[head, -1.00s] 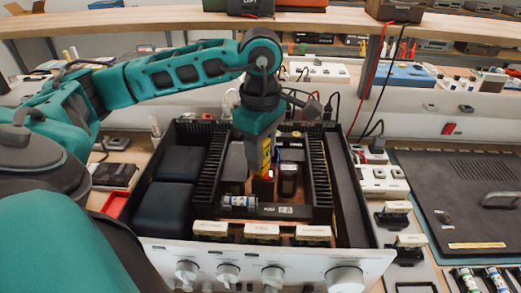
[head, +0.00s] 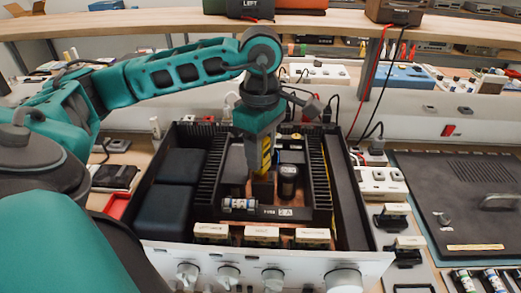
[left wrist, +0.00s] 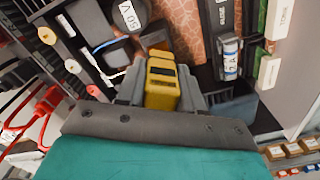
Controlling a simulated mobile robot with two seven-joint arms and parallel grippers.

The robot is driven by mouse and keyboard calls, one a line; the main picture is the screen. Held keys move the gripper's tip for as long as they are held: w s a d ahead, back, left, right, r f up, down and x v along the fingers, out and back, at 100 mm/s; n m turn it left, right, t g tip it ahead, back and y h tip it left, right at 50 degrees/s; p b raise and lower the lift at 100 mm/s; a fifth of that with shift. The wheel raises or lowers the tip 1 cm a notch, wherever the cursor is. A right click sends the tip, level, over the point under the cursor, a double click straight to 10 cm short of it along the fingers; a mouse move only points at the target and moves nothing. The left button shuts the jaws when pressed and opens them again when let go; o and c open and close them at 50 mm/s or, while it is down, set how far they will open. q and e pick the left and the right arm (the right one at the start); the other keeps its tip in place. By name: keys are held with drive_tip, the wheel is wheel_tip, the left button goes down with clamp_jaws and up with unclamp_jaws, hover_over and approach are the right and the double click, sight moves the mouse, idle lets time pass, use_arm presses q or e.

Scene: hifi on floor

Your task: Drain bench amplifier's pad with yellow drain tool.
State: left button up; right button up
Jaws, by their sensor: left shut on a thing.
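My left gripper (head: 261,143) is shut on the yellow drain tool (head: 266,155) and points down into the open bench amplifier (head: 270,258). In the left wrist view the yellow tool (left wrist: 162,84) sits between the jaws (left wrist: 160,98). The tool's lower end is over a dark block (head: 263,188) in the amplifier's middle bay, just left of a black capacitor (head: 289,182). I cannot tell whether the tip touches anything; the pad under it is hidden or too small to make out. My right gripper is not in view.
Black finned walls (head: 213,165) flank the bay closely. A fuse (head: 240,204) lies in front of the tool, and cream-labelled parts line the front panel. A dark lid with a handle (head: 470,215) lies to the right. A shelf (head: 180,21) runs across the back.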

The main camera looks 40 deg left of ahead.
use_arm(q)
drive_tip(key=shift+r+p, duration=2.3)
drive_tip(key=shift+r, duration=1.3)
drive_tip(key=shift+f, duration=0.1)
